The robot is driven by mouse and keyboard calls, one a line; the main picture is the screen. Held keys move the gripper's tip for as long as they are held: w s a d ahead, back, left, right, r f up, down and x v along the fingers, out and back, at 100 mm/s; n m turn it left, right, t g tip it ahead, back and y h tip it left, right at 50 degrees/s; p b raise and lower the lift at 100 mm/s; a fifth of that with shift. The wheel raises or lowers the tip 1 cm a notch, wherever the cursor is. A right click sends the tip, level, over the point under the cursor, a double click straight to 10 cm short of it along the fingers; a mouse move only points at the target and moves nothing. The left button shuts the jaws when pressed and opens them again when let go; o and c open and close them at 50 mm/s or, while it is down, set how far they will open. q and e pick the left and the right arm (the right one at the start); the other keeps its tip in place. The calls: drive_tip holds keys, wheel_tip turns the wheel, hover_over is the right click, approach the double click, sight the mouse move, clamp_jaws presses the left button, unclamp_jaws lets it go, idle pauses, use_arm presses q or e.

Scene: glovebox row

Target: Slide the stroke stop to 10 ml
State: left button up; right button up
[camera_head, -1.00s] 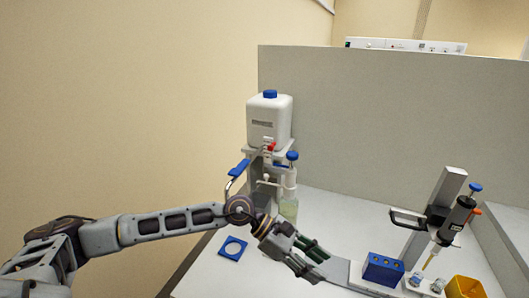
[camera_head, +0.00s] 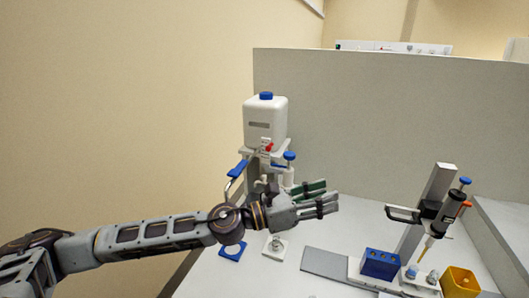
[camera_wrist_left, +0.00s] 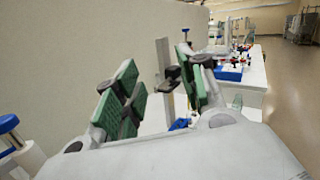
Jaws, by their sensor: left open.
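My left gripper (camera_head: 326,198) is open and empty, in front of the grey panel and just right of the bottle stand. Its green-padded fingers (camera_wrist_left: 160,98) also show in the left wrist view. The stand holds a white bottle (camera_head: 265,122) with a blue cap and a red part below; a blue knob (camera_head: 289,156) is beside it. At the right, an upright stand (camera_head: 436,190) carries a black-bodied dispenser (camera_head: 447,207) with a blue top and an orange part. I cannot make out the stroke stop or any scale marks. My right gripper is not in view.
A blue block with holes (camera_head: 381,264) and a yellow bin (camera_head: 460,281) stand at the front right. A blue square ring (camera_head: 232,251) and a small white-based item (camera_head: 275,248) lie under my arm. The white bench (camera_head: 350,228) is clear in the middle.

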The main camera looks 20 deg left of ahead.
use_arm(q)
drive_tip(key=w+a+f+n+t+y, duration=0.1)
drive_tip(key=w+a+n+t+y, duration=0.2)
drive_tip(key=a+n+y, duration=0.3)
drive_tip(key=w+a+f+n+t+y, duration=0.1)
drive_tip(key=w+a+n+t+y, duration=0.3)
drive_tip(key=a+y, duration=0.7)
drive_tip(key=shift+w+a+n, duration=0.4)
drive_tip(key=shift+a+n, duration=0.6)
drive_tip(key=shift+a, duration=0.25)
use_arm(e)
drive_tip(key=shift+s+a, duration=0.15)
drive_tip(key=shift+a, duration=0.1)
use_arm(q)
drive_tip(key=shift+w+f, duration=0.1)
drive_tip(key=shift+w, duration=0.1)
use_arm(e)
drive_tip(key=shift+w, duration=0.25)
